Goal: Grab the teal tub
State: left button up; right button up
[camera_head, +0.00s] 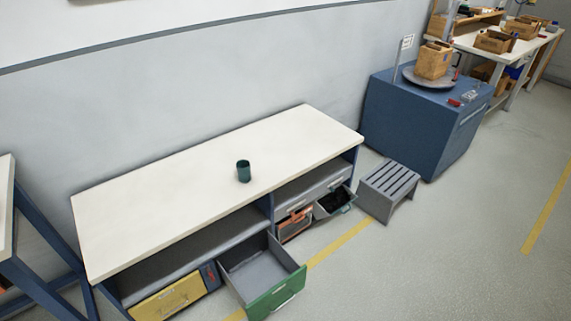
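The teal tub (243,171) is a small, dark teal, cup-shaped container. It stands upright on the cream top of a long workbench (150,205), a little right of the middle and close to the front edge. Nothing touches it. Neither of my grippers shows in the head view.
Below the benchtop, a green-fronted drawer (277,297) stands open and sticks out into the floor. A smaller drawer (333,203) is also open at the right. A grey slatted step stool (389,188) and a blue cabinet (420,120) stand to the right. The floor at right is clear.

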aim_at(244, 169)
jog(key=i+l+z, duration=0.55)
jog(key=z, duration=0.3)
jog(key=i+z, duration=0.4)
jog(key=i+l+u, duration=0.2)
jog(key=i, duration=0.2)
jog(key=i+u, duration=0.15)
jog(key=i, duration=0.3)
jog(key=i+u, duration=0.15)
jog(key=u, duration=0.25)
jog(key=i+u, duration=0.15)
jog(key=u, duration=0.3)
jog(key=i+l+u, duration=0.1)
jog(key=u, duration=0.3)
jog(key=i+l+u, duration=0.15)
jog(key=u, duration=0.3)
